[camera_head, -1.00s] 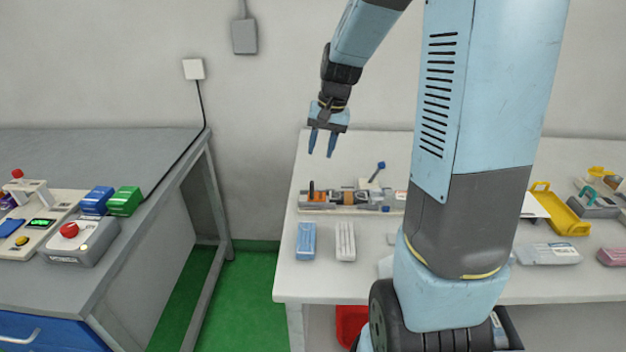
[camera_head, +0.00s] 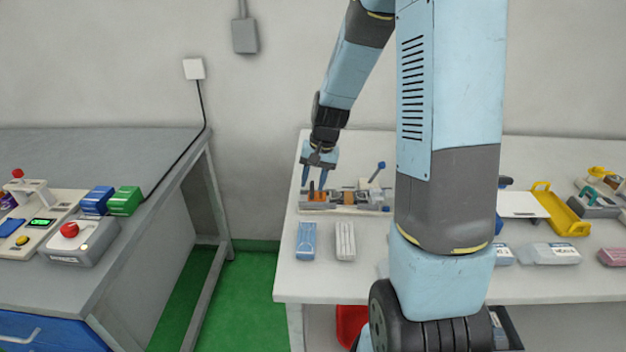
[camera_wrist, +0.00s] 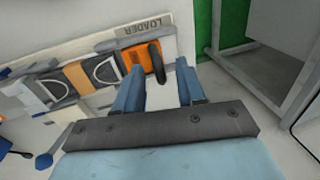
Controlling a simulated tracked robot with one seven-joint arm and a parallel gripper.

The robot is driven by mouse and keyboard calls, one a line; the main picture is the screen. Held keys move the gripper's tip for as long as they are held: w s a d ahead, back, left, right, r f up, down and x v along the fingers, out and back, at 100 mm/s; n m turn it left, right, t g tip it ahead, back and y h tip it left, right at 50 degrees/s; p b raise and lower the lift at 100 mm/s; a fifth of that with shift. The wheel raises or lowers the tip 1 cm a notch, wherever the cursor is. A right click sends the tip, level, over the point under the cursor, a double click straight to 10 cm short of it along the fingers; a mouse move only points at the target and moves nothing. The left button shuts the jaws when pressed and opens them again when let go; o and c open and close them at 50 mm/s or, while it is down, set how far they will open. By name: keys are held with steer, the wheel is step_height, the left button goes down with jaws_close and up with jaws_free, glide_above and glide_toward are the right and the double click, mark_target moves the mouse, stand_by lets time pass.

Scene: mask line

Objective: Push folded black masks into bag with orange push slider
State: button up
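The orange push slider (camera_head: 317,197) sits on a pale fixture marked LOADER. In the wrist view its orange block (camera_wrist: 136,58) carries a dark upright handle (camera_wrist: 157,62). My gripper (camera_head: 316,178) points down just above the slider, fingers apart and empty. In the wrist view my gripper (camera_wrist: 160,63) has its fingertips on either side of the handle as seen from above; whether they have come down level with it is unclear. A grey channel with dark curved outlines and a tan block (camera_wrist: 77,76) lies in line with the slider. I cannot clearly make out black masks or a bag.
A blue pack (camera_head: 306,241) and a white pack (camera_head: 345,241) lie in front of the fixture. A blue-knobbed lever (camera_head: 379,170) rises behind it. A yellow tray (camera_head: 562,213) stands to the right. A gap with green floor separates the grey table at left.

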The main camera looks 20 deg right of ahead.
jaws_close()
stand_by(0.5)
steer(key=shift+d, duration=0.15)
